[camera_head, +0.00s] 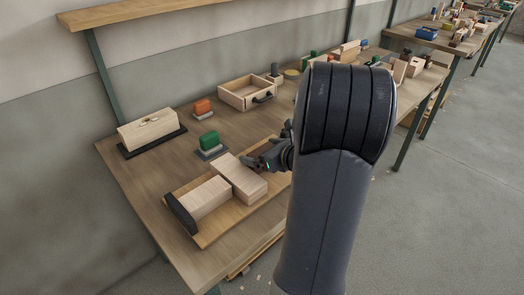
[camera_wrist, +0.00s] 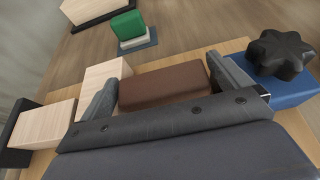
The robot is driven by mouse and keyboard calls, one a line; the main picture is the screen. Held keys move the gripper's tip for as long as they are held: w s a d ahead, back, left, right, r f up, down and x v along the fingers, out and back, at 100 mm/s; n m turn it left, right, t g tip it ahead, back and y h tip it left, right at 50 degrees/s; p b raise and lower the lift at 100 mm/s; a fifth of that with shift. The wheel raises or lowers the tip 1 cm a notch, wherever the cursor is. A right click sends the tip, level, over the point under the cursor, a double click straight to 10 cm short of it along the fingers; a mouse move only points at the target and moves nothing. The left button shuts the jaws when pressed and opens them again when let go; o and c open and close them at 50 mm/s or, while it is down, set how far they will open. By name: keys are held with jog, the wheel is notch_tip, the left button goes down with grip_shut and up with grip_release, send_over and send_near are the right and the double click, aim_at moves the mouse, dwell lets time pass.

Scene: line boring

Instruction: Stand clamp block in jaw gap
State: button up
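My gripper (camera_wrist: 163,70) has its two fingers at the left and right ends of a brown block (camera_wrist: 160,86), apparently the clamp block, and looks shut on it. In the wrist view the brown block lies between a pale wooden block (camera_wrist: 104,76) and a blue part with a black star knob (camera_wrist: 280,54). Its underside is hidden, so I cannot tell whether it rests on the board.
A second pale block (camera_head: 205,196) sits against a black end plate (camera_head: 180,213). Behind are a green block (camera_head: 209,140), an orange block (camera_head: 202,106), a wooden box on a black base (camera_head: 148,130) and an open drawer tray (camera_head: 245,93). The bench's left front is clear.

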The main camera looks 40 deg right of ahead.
jog(key=shift+r, duration=0.2)
jog(key=shift+s+r, duration=0.15)
jog(key=shift+s, duration=0.1)
jog(key=p+v, duration=0.1)
jog(key=v, duration=1)
jog(key=shift+s, duration=0.25)
